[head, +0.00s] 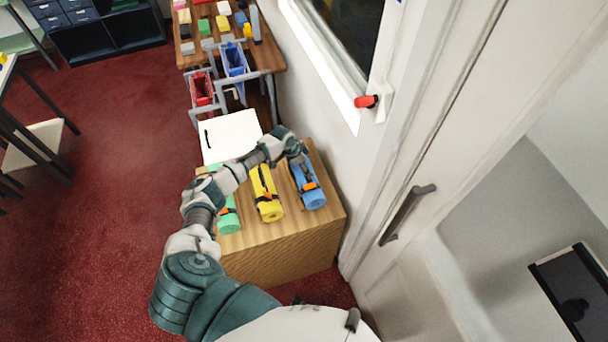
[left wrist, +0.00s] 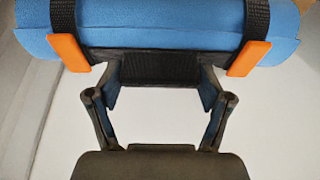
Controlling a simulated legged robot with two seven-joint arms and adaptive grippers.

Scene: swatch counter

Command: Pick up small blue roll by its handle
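The small blue roll (head: 315,199) lies on the right side of a wooden counter (head: 280,254), with black straps and orange clips. In the left wrist view the blue roll (left wrist: 170,28) runs across the top, and its black handle (left wrist: 150,67) faces my gripper between the two straps. My left gripper (head: 302,162) is over the far end of the roll. In the wrist view the left gripper (left wrist: 160,95) is open, its fingers apart toward the two ends of the handle. I cannot tell whether they touch it. My right gripper is not in view.
A yellow roll (head: 266,193) and a green roll (head: 228,221) lie left of the blue one; my arm partly covers the green. A white panel (head: 232,130), red bin (head: 201,89) and blue bin (head: 235,60) stand behind. A wall and door with a handle (head: 405,214) bound the right.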

